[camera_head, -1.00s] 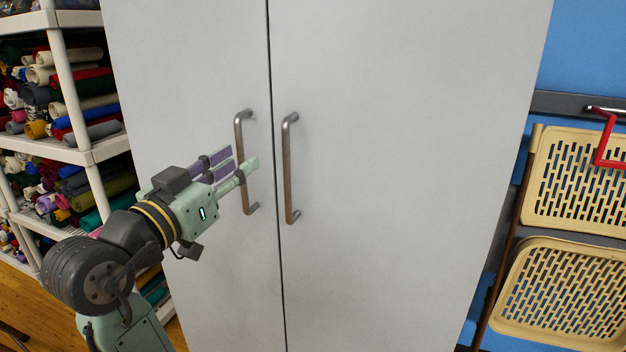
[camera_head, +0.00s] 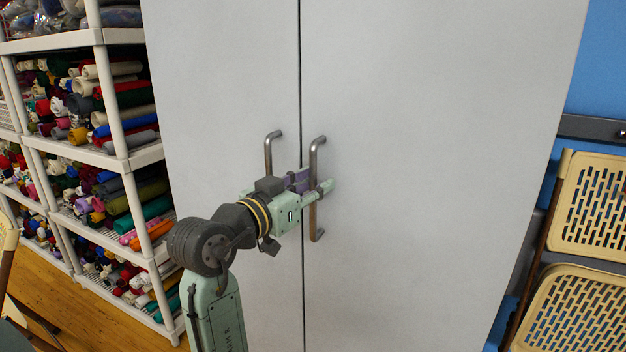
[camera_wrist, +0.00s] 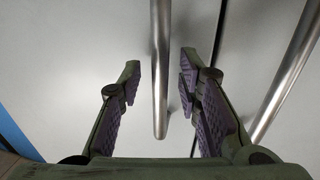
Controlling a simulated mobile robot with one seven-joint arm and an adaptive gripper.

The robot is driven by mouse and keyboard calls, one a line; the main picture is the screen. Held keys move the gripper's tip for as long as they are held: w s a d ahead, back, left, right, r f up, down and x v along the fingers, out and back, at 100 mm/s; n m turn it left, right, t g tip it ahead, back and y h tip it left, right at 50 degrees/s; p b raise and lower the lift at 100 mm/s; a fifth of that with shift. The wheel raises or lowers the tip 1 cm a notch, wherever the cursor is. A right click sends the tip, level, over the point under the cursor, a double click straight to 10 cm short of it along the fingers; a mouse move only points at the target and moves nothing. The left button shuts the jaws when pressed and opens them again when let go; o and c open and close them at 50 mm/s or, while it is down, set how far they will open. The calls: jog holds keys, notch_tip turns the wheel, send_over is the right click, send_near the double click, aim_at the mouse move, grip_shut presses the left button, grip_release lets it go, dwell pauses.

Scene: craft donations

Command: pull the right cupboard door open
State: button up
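The right cupboard door (camera_head: 440,150) is a plain light grey panel and stands shut. Its metal bar handle (camera_head: 313,220) runs upright near the middle seam. In the wrist view, the handle (camera_wrist: 160,60) stands between the two spread fingers of my gripper (camera_wrist: 160,88), with a visible gap on each side. The gripper is open and holds nothing. The left door (camera_head: 220,80) is also shut, and its handle (camera_head: 268,150) is partly hidden behind my gripper.
White shelves (camera_head: 118,100) with rolled fabric stand left of the cupboard. Tan folding chairs (camera_head: 590,205) hang at the blue wall on the right. In the wrist view, the left door's handle (camera_wrist: 290,75) is close beside the right finger.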

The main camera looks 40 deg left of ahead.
jog(key=shift+w, duration=0.1)
jog(key=shift+c, duration=0.4)
grip_shut()
dwell(0.5)
